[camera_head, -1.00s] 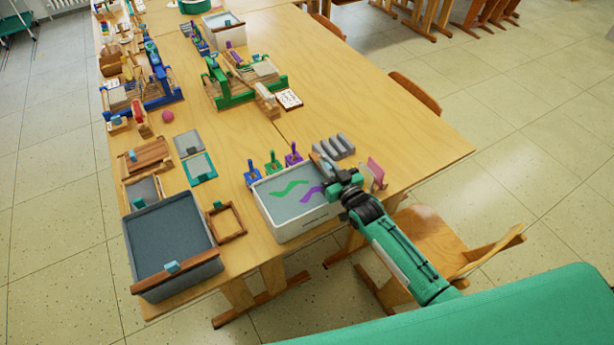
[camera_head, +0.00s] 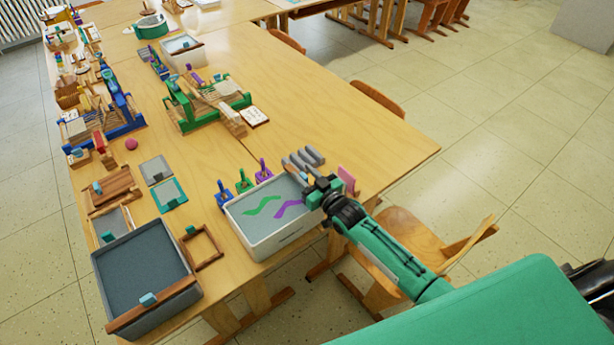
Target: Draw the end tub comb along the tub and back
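A white tub (camera_head: 266,240) near the front edge of the table holds grey liquid with a green and a purple wavy streak. My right gripper (camera_head: 311,186) is over the right end of this tub. A narrow brownish bar (camera_head: 292,174), perhaps a comb, shows beside its fingers; the gripper hides much of it. I cannot tell whether the fingers are closed on it. A larger grey tub (camera_head: 180,262) stands at the front left corner. A wooden bar with a teal grip (camera_head: 157,306), like a comb, lies across its near end. My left gripper is not in view.
Small blue, green and purple handled tools (camera_head: 243,181) stand behind the white tub. Grey bars (camera_head: 312,155) and a pink card (camera_head: 347,180) are close to my gripper. A wooden frame (camera_head: 203,247) lies between the tubs. A chair (camera_head: 405,240) stands at right.

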